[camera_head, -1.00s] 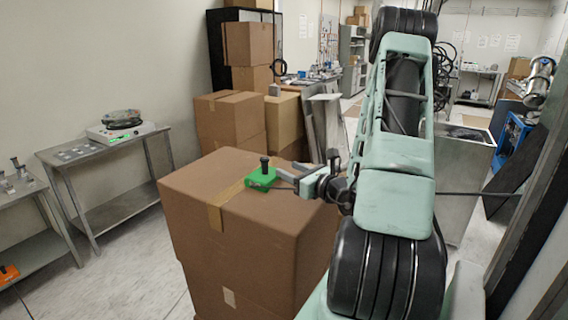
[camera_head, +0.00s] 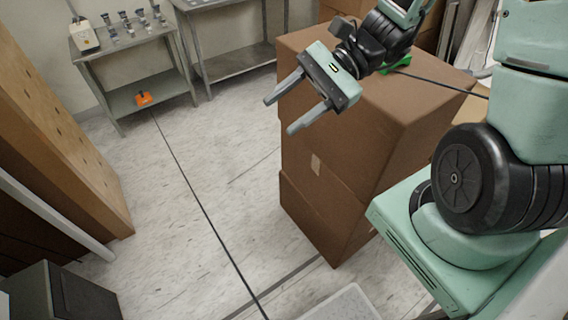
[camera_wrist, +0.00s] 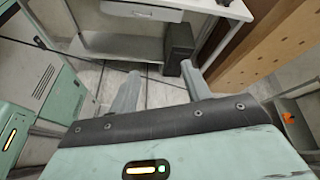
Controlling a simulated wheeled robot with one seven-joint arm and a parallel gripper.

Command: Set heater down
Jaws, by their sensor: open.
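A small green device (camera_head: 397,64) lies on top of the tall stack of brown cardboard boxes (camera_head: 345,110), partly hidden behind my arm. A dark cable runs from near it to the right. It may be the heater, but I cannot be sure. My gripper (camera_head: 281,115) is open and empty, with its fingers apart, in front of the upper box's left side. The green device is behind it, apart from the fingers. In the wrist view my gripper (camera_wrist: 161,86) has nothing between its fingers.
Two metal benches stand at the back; an orange device (camera_head: 143,98) lies on the left bench's lower shelf (camera_head: 165,90). A dark cable (camera_head: 200,205) crosses the otherwise clear middle floor. A wooden panel (camera_head: 60,130) is at left. The wrist view shows a dark upright box (camera_wrist: 180,46).

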